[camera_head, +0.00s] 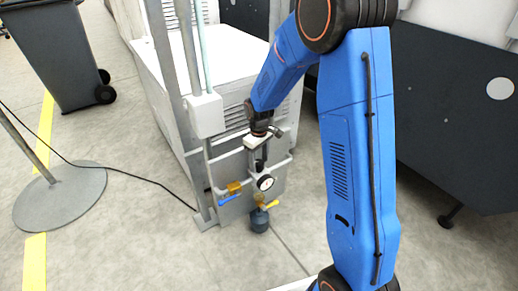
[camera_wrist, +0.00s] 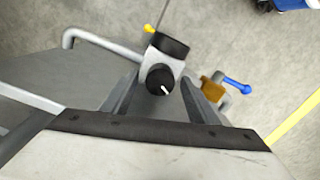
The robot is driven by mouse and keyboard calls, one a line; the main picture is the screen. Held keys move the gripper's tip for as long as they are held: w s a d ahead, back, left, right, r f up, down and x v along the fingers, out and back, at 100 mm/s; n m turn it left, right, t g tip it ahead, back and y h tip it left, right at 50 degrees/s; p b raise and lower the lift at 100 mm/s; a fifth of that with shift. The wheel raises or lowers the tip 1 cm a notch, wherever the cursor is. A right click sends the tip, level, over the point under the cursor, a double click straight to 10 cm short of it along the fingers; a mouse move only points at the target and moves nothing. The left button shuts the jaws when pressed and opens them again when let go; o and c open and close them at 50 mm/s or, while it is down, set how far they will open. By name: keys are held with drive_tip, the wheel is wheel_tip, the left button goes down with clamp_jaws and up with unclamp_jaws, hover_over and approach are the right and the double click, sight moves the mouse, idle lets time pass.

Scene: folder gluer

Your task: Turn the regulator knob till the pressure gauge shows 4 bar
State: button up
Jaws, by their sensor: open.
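The regulator knob (camera_wrist: 159,79) is black with a white mark and sits on a grey regulator body (camera_wrist: 176,66). The black-rimmed pressure gauge (camera_head: 265,182) has a white face in the head view, too small to read. In the wrist view the gauge (camera_wrist: 171,44) shows only its dark side. My gripper (camera_head: 261,152) is above the regulator. In the wrist view my gripper (camera_wrist: 162,88) is open, with one finger on each side of the knob. I cannot tell whether the fingertips reach down around it or touch it. The knob is hard to make out in the head view.
A brass valve with a blue handle (camera_head: 231,198) is left of the gauge; a yellow handle (camera_head: 272,204) and dark bowl (camera_head: 259,220) are below. Grey pipe (camera_wrist: 95,39) runs beside the regulator. A white box (camera_head: 206,115) is on the post. A black cable (camera_head: 140,178) crosses the floor.

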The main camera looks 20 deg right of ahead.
sight(259, 162)
wheel_tip(259, 162, up, 17)
idle(0.5)
drive_tip(key=s+d+r+m+t, duration=0.1)
drive_tip(key=s+d+r+m, duration=0.1)
drive_tip(key=s+r, duration=0.45)
drive_tip(key=s+d+r+m+t, duration=0.1)
drive_tip(key=s+d+r, duration=0.2)
drive_tip(key=s, duration=0.7)
drive_tip(key=s+d+m+t, duration=0.2)
drive_tip(key=s+m, duration=0.1)
drive_tip(key=s, duration=1.5)
drive_tip(key=shift+d+f+m+t, duration=0.35)
drive_tip(key=shift+m+t, duration=0.05)
